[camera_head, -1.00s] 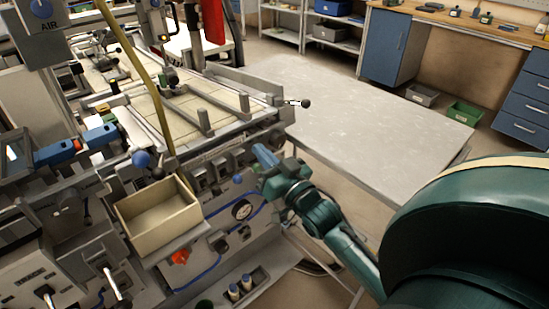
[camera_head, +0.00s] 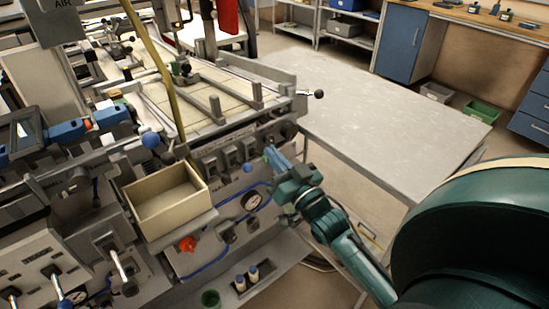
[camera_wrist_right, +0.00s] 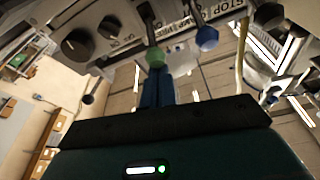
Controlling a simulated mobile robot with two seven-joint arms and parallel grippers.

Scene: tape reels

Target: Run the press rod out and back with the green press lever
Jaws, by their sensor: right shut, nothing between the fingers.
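The green press lever shows as a green knob (camera_wrist_right: 155,57) on a short stem in the right wrist view. My right gripper (camera_wrist_right: 156,88) is shut and empty, its blue fingers just below the knob in that picture; whether they touch it I cannot tell. In the head view my right gripper (camera_head: 270,153) is at the machine's front panel, and I cannot make out the green knob there. A lever with a blue knob (camera_wrist_right: 207,38) is to the right of the green one; a blue knob also shows in the head view (camera_head: 248,167). I cannot pick out the press rod. My left gripper is out of view.
An open beige box (camera_head: 165,217) is on the machine's front, left of my right gripper. A gauge (camera_head: 251,200) and a red knob (camera_head: 187,244) are on the panel. A black-knobbed handle (camera_head: 319,93) sticks out above. A bare grey table (camera_head: 390,110) is at the right.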

